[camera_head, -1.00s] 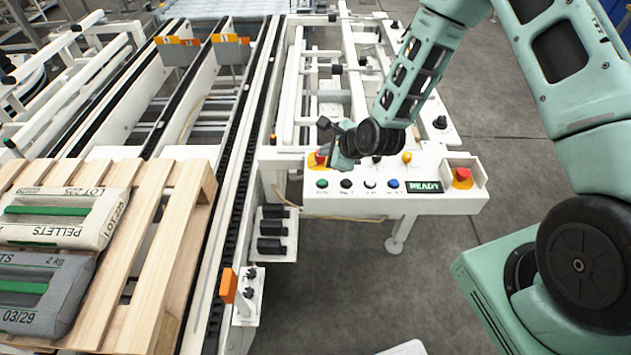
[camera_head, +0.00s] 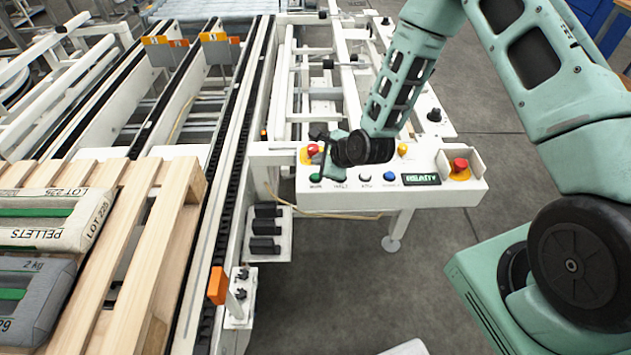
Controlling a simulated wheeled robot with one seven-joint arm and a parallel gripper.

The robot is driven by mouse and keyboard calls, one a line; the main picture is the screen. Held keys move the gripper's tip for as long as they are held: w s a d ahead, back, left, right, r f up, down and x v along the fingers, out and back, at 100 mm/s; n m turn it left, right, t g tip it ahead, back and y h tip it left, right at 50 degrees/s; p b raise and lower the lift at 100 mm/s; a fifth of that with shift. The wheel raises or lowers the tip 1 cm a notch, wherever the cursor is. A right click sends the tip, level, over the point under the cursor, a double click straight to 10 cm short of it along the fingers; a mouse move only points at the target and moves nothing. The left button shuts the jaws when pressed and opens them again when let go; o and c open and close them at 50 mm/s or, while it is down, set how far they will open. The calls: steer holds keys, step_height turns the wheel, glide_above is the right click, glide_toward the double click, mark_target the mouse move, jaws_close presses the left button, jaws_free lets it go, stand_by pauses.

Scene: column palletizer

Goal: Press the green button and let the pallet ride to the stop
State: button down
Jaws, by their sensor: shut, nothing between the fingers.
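The green button (camera_head: 315,178) is at the left end of the button row on the white control panel (camera_head: 440,200). I cannot tell contact with the panel. The wooden pallet (camera_head: 150,255) sits on the chain conveyor at the lower left, carrying pellet bags (camera_head: 45,220). Orange-tipped plates (camera_head: 215,48) stand up between the conveyor rails farther along. The display (camera_head: 421,179) reads READY.
Black, white and blue buttons (camera_head: 390,178) sit beside the green one. A red mushroom button (camera_head: 459,165) stands at the panel's right end. An orange sensor post (camera_head: 218,286) stands beside the conveyor. The floor (camera_head: 330,280) before the panel is clear.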

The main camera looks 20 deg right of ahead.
mark_target(319, 178)
steer(key=shift+f+b, duration=0.7)
steer(key=shift+f, duration=0.75)
steer(key=shift+f, duration=0.1)
stand_by(0.8)
steer(key=shift+f+b, duration=0.3)
steer(key=shift+b, duration=0.05)
